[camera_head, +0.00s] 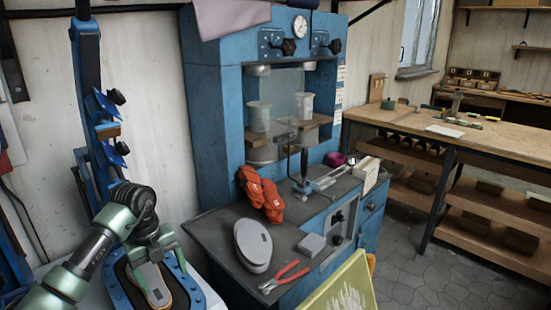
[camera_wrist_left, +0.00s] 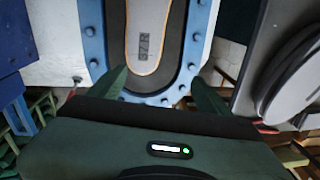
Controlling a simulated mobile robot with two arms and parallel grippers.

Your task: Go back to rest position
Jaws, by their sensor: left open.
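My left gripper (camera_head: 156,254) shows at the lower left in the head view, with its two green fingers apart and nothing between them. That piece lies inside a blue U-shaped frame (camera_head: 188,287) with bolts. In the left wrist view, the open fingers (camera_wrist_left: 161,88) are near the rounded end of the blue frame (camera_wrist_left: 93,48), and the sole-shaped piece (camera_wrist_left: 145,35) with a marked patch lies beyond them. Whether the fingers touch the frame is unclear. My right gripper is not in view.
A blue press machine (camera_head: 215,110) stands at centre. Its dark worktop (camera_head: 215,225) holds a grey sole-shaped block (camera_head: 253,246), red pliers (camera_head: 285,278) and orange gloves (camera_head: 261,194). A wooden workbench (camera_head: 480,137) stands at the right, with open floor (camera_head: 440,275) in front.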

